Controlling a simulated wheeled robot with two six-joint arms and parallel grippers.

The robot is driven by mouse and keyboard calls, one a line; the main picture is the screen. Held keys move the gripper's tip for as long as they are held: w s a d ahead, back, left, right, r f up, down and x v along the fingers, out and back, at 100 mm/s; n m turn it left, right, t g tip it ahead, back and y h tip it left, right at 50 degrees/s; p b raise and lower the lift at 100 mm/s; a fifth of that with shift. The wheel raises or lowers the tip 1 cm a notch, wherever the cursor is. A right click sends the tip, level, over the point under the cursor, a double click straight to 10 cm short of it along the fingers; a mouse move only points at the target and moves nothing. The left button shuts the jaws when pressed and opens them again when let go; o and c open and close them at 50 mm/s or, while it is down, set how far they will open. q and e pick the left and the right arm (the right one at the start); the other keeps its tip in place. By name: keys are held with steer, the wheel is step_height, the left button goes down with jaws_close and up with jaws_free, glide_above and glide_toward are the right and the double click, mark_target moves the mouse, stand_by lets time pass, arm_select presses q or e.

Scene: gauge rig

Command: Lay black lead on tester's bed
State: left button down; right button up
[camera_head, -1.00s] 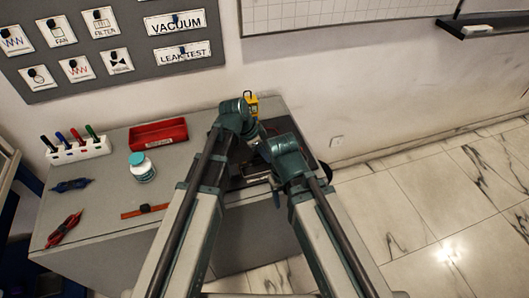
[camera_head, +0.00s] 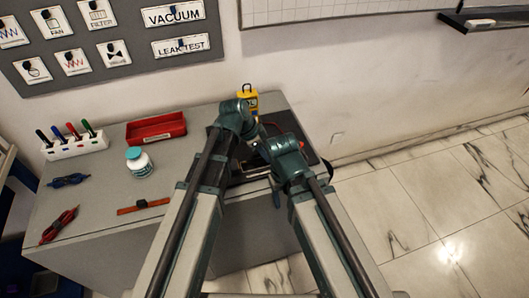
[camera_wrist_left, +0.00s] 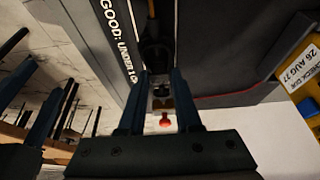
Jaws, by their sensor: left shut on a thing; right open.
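My left gripper (camera_wrist_left: 160,85) is shut on a dark, slim piece, seemingly the black lead (camera_wrist_left: 153,48), in the left wrist view. It is over or against a dark plate, the tester's bed (camera_wrist_left: 215,60), printed "GOOD: UNDER 1"; contact cannot be told. A red knob (camera_wrist_left: 165,121) shows between the fingers. In the head view the bed (camera_head: 312,155) is mostly hidden by my arms. The yellow tester (camera_head: 247,99) stands behind it, and also at the right of the left wrist view (camera_wrist_left: 304,80). My right gripper (camera_wrist_left: 30,100) is open, left of my left one.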

arm_select(q)
steer(key=shift+f+b, duration=0.45)
steer(key=shift+f, duration=0.05)
steer(key=shift+c, duration=0.2)
jaws_free()
steer(key=shift+r, duration=0.1)
step_height(320, 180, up, 8)
steer(key=p, duration=0.8)
stand_by(0.4)
steer(key=shift+a, duration=0.1)
